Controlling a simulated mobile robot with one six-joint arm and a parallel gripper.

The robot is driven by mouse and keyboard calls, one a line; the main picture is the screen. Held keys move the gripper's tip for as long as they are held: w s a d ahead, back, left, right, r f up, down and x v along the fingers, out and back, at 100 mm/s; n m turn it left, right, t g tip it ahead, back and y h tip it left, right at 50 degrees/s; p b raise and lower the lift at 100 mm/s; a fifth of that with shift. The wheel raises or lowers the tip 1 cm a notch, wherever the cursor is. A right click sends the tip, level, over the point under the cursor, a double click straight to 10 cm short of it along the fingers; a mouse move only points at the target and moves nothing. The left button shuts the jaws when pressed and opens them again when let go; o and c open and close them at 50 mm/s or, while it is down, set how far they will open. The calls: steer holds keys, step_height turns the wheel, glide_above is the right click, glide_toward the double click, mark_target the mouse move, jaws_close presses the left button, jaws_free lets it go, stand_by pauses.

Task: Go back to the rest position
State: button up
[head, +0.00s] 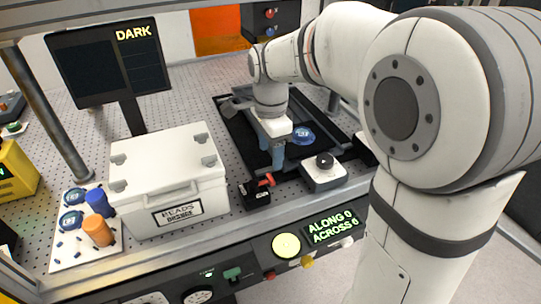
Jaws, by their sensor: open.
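My gripper (275,152) points down over the black tray-like bed (237,128) in the middle of the perforated bench. Its jaws are open and I see nothing held between them. A round blue-topped disc (303,136) sits on the bed just right of the gripper. My white arm reaches in from the right and hides part of the bed and the bench behind it. The rest position is not marked in view.
A white lidded box (170,190) stands left of the gripper. A small black block with a red lever (257,191) and a white box with a black knob (323,171) stand near the front edge. A screen reading DARK (110,62) and a white mat (65,255) are left.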

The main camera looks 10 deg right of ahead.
stand_by(0.4)
steer(key=s+d+f+n+t, duration=0.1)
steer(key=s+d+n, duration=0.3)
steer(key=s+n, duration=0.3)
steer(key=s+d+n+t, duration=0.2)
steer(key=s+d+n, duration=0.2)
steer(key=s+n, duration=0.3)
steer(key=s, duration=0.2)
steer(key=shift+s+d+f, duration=0.25)
steer(key=shift+s+f, duration=0.1)
steer(key=shift+s, duration=0.05)
